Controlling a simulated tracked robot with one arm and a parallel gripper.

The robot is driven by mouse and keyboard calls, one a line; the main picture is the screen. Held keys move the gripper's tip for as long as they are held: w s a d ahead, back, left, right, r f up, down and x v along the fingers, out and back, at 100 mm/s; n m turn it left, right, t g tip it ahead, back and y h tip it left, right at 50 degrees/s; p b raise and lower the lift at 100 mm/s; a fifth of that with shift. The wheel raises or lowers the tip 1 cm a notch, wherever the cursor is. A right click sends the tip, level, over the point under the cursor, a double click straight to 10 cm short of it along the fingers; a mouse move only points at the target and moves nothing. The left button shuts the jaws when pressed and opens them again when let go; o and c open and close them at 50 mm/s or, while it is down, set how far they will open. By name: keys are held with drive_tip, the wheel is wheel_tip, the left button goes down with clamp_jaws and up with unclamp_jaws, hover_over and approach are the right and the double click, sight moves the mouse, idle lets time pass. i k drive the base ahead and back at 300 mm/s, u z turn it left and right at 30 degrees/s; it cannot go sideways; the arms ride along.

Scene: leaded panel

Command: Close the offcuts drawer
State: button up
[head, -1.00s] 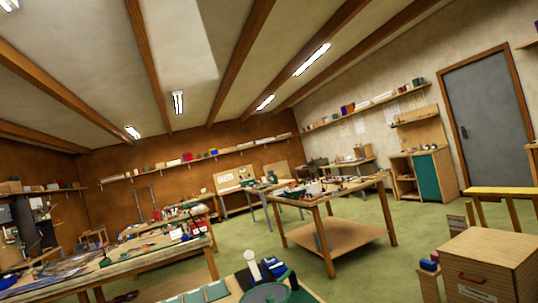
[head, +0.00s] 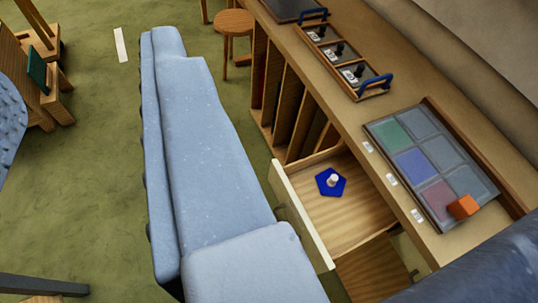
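The offcuts drawer (head: 352,228) is a pale wooden drawer pulled well out from under the long bench, with a cream front panel (head: 300,217) facing left. A bar handle shows on the outer side of the front panel. A blue five-sided piece (head: 326,187) with a white knob lies inside the drawer. No fingers of my gripper can be made out in the head view, so I cannot see where it is relative to the drawer.
The wooden bench (head: 343,113) runs along the right. It carries a tray of small dark-knobbed items (head: 341,52) with blue handles and a coloured glass panel (head: 405,141) with an orange block (head: 462,207) on it. Upright sheets fill slots beyond the drawer. A stool (head: 234,24) stands beyond.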

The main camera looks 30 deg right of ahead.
sight(327, 228)
drive_tip(key=z, duration=1.25)
drive_tip(key=k, duration=0.65)
drive_tip(key=u, duration=0.4)
